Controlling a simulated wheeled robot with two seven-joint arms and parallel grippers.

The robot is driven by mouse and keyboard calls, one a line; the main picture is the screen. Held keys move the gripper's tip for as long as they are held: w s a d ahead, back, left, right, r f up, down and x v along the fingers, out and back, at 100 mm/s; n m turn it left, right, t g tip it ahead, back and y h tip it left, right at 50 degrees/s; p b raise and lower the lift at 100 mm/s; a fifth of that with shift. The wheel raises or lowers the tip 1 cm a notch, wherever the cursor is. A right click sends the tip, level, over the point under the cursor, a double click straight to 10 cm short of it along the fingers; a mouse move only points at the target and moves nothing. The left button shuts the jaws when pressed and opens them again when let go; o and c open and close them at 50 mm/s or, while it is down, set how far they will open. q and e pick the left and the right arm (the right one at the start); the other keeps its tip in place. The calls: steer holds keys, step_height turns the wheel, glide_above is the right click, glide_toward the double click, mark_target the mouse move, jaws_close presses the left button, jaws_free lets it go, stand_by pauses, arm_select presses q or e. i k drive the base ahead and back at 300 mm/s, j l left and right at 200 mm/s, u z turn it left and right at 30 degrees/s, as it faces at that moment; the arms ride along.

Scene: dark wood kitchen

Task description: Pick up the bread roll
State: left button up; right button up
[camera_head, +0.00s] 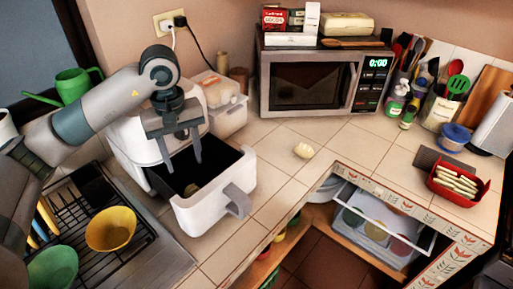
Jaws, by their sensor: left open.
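My left gripper (182,160) is open and points down over the pulled-out drawer (184,218) of the white air fryer (135,150). Its two fingers are spread, with nothing seen between them. A small brownish thing (191,189) lies on the dark floor of the drawer, below the fingers; it may be the bread roll, but it is too dim to be sure. My right gripper is not in view.
The drawer handle (238,200) sticks out to the right. A dish rack with a yellow bowl (111,229) stands left of the drawer. A microwave (313,82) is at the back, and a red basket (463,186) is at the right. The middle counter is mostly clear.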

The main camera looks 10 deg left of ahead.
mark_target(304, 150)
steer(key=i+l, duration=0.1)
steer(key=l, duration=0.35)
steer(key=l+z, duration=0.15)
steer(key=l, duration=0.25)
steer(key=i+l, duration=0.15)
steer(key=l, duration=0.3)
steer(key=i+l+z, duration=0.1)
steer(key=l, duration=0.3)
